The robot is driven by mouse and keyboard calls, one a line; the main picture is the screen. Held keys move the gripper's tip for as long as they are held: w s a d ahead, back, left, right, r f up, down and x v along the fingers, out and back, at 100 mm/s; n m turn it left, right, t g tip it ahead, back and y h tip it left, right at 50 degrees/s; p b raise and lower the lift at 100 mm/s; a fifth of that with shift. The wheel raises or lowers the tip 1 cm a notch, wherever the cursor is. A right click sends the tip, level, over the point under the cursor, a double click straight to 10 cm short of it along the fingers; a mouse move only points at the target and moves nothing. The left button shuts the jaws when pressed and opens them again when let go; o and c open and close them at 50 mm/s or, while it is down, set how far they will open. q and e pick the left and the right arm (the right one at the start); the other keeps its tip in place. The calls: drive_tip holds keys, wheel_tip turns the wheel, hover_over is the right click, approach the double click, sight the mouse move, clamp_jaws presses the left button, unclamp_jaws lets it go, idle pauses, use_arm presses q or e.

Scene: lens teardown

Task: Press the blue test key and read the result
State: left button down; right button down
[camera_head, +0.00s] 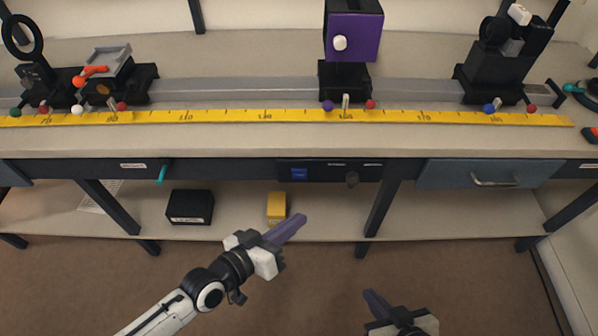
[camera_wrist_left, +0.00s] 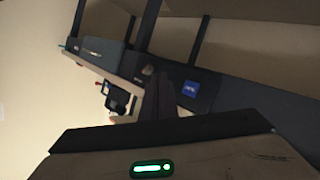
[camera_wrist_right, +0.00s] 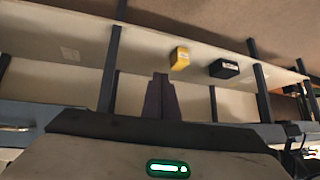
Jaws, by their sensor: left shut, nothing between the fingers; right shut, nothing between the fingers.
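The blue test key (camera_head: 299,174) is a small blue square on the left part of a dark control panel (camera_head: 325,171) under the bench's front edge. It also shows in the left wrist view (camera_wrist_left: 190,88), just right of the fingertips in the picture. A dark round knob (camera_head: 352,179) sits to its right on the panel. My left gripper (camera_head: 303,218) is shut and empty, in front of and below the panel, apart from the key. My right gripper (camera_head: 369,294) is shut and empty, lower and further right. No readable result shows in these views.
A rail (camera_head: 225,89) on the bench carries several optical mounts, including a purple box (camera_head: 356,36), behind a yellow scale (camera_head: 220,115). A drawer with a handle (camera_head: 495,181) is right of the panel. A yellow box (camera_head: 277,207) and black box (camera_head: 190,206) stand on the lower shelf.

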sight(299, 174)
use_arm(q)
drive_tip(key=shift+w, duration=0.25)
